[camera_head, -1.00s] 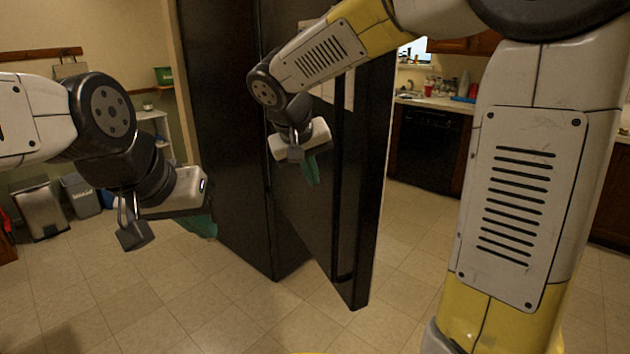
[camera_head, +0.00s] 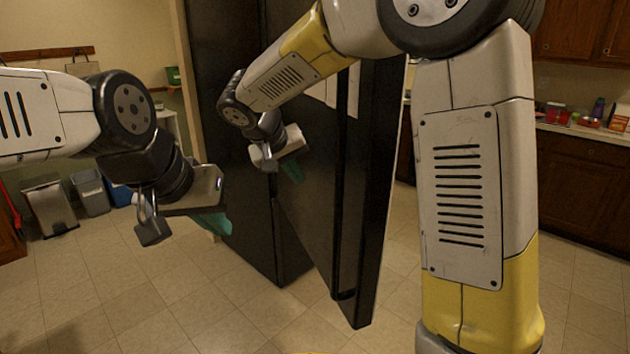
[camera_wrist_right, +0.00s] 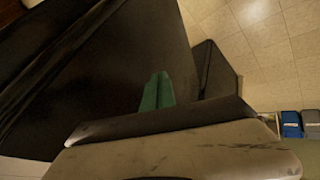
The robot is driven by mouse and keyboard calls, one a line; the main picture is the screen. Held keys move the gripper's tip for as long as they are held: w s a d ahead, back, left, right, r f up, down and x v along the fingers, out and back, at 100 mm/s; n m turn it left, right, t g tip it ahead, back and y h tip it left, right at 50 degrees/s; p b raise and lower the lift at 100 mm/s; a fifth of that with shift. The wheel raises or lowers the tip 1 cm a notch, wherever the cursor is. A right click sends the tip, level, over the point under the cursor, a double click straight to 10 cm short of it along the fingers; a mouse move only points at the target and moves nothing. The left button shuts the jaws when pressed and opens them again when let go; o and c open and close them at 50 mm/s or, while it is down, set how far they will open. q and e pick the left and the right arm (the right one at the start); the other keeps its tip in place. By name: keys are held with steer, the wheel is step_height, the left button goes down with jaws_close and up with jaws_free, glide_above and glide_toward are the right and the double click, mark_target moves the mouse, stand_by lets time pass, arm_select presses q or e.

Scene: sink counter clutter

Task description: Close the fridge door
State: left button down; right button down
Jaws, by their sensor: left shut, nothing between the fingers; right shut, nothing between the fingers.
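The black fridge (camera_head: 225,120) stands in the middle of the head view. Its door (camera_head: 312,210) is ajar, with its thick free edge (camera_head: 378,200) toward me and a long dark handle (camera_head: 343,240) near that edge. My right gripper (camera_head: 294,171) is shut and empty in front of the door's dark face; I cannot tell whether it touches. Its green fingers (camera_wrist_right: 157,91) show together against dark panels in the right wrist view. My left gripper (camera_head: 214,223) is shut and empty, left of the door in front of the fridge's lower side.
Bins (camera_head: 50,205) stand by the back wall at the left. A counter (camera_head: 585,131) with wooden cabinets (camera_head: 583,190) and small items is at the right. Tiled floor (camera_head: 220,310) is clear in front of the fridge. My right arm hides part of the background.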

glide_toward(328, 198)
step_height(328, 198, down, 4)
steer(key=w+a, duration=0.1)
steer(key=a, duration=0.1)
steer(key=shift+w+d+r, duration=0.1)
steer(key=shift+w+d, duration=0.25)
steer(key=shift+d, duration=0.5)
steer(key=shift+w+d+r, duration=0.1)
steer(key=shift+w+d, duration=0.2)
steer(key=shift+d, duration=0.6)
